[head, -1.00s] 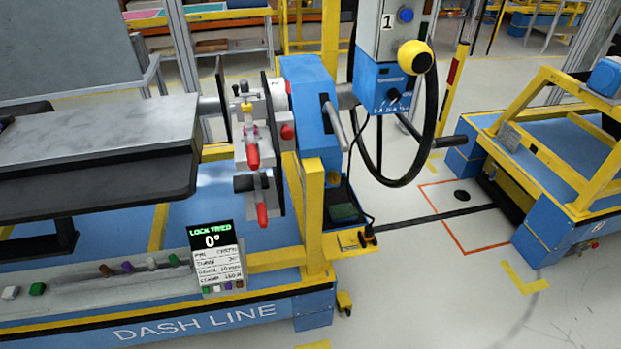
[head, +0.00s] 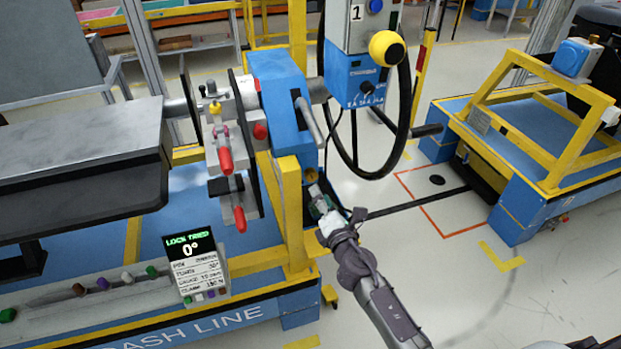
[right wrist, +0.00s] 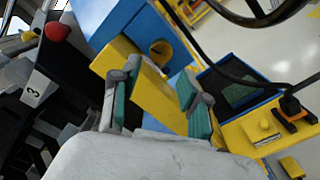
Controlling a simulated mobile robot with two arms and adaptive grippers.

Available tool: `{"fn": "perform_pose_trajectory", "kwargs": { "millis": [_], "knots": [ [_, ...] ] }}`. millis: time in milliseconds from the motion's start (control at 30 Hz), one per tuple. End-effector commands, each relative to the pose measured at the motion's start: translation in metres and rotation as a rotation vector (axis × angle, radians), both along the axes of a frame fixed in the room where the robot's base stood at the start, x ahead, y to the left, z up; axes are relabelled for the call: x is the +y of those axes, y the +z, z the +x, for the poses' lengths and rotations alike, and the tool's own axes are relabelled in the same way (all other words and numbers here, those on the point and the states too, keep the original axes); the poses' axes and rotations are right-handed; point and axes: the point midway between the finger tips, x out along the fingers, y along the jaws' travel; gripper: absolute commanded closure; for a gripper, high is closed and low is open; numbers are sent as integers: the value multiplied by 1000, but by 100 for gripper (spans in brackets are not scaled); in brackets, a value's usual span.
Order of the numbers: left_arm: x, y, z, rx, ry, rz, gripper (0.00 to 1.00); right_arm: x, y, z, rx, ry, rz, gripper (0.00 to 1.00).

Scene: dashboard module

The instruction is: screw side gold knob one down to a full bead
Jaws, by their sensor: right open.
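A small round gold knob (head: 311,174) sits low on the blue housing (head: 276,90), by the top of the yellow post. It also shows in the right wrist view (right wrist: 160,50), beyond my fingertips. My right gripper (head: 318,200) is just below and in front of the knob, apart from it. In the right wrist view its two green-padded fingers (right wrist: 158,80) are spread with nothing between them, and the yellow post lies behind them. My left gripper is out of view.
A display (head: 196,264) reads "LOCK TRIED 0°". Red-tipped clamps (head: 225,161) stand left of the housing. A yellow bracket with a black plug (right wrist: 290,105) lies lower right.

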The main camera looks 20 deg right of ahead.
Motion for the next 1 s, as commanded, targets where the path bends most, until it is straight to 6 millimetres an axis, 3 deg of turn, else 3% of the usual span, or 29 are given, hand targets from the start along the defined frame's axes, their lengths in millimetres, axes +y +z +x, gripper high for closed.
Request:
{"fn": "perform_pose_trajectory", "kwargs": {
  "millis": [100,333,500,800,1000],
  "knots": [
    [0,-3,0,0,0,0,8,1,0,27,-2,-1,2,55],
    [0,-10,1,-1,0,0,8,2,-2,63,0,-1,1,55],
    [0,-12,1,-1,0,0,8,3,-2,74,1,0,3,55],
    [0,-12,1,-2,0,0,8,2,-1,76,1,-1,3,55],
    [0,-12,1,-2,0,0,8,2,-1,76,1,-1,2,88]
  ]
}}
